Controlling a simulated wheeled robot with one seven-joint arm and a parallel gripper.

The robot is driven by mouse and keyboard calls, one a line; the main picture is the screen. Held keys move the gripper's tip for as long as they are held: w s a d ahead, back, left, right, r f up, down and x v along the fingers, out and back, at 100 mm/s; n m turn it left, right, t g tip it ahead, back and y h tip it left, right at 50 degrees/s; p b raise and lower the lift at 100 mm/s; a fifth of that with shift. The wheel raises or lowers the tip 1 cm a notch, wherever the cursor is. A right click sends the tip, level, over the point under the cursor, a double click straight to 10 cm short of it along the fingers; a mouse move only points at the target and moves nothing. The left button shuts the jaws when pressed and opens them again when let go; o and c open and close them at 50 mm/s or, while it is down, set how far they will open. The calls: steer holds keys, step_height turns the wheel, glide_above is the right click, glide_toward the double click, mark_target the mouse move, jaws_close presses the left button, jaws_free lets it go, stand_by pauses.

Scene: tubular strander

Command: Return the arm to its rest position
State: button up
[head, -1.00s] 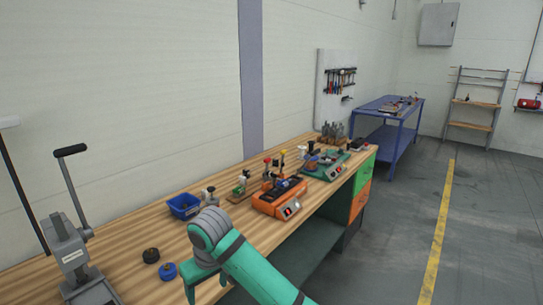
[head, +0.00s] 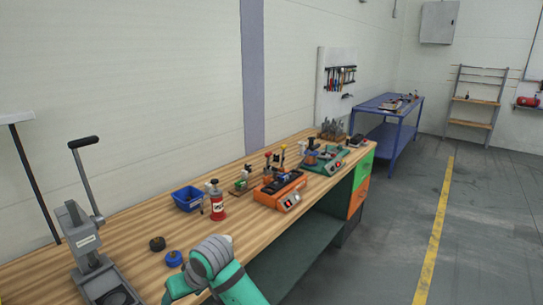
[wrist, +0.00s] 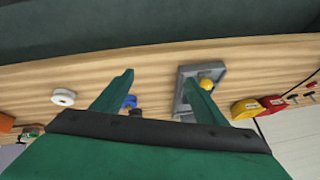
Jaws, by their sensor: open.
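My gripper (wrist: 160,78) is open, with its two green fingers apart and nothing between their tips in the wrist view. In the head view my green and grey arm is low in the picture, over the front edge of the wooden workbench (head: 140,250). The gripper end there is partly cut off or hidden. In the wrist view the bench top (wrist: 100,62) lies beyond the fingers. A white ring (wrist: 63,97) lies left of the fingers.
A grey lever press (head: 85,245) stands at left, near a black knob (head: 157,244) and a blue knob (head: 174,259). Floor at right is clear.

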steer(key=s+a+f+m+t+y, duration=0.4)
steer(key=a+f+y, duration=0.1)
steer(key=a+f, duration=0.15)
steer(key=s+d+f+m+t+h, duration=0.4)
steer(key=s+d+f+m+t, duration=0.3)
steer(key=s+d+f, duration=0.3)
steer(key=s+d+f+h, duration=0.1)
steer(key=s+d+h, duration=0.4)
steer(key=s+d, duration=0.9)
steer(key=s+d+r+n, duration=0.1)
steer(key=s+d, duration=0.1)
steer(key=s, duration=0.2)
steer(key=s+d+r+n+h, duration=0.1)
steer(key=s+d+r, duration=0.1)
steer(key=s, duration=0.3)
steer(key=s+d+r+n+t, duration=0.1)
steer(key=s+d+r, duration=0.1)
steer(key=s, duration=0.2)
steer(key=shift+s+d+r+h, duration=0.15)
steer(key=shift+s+d+h, duration=0.1)
steer(key=shift+s+h, duration=0.05)
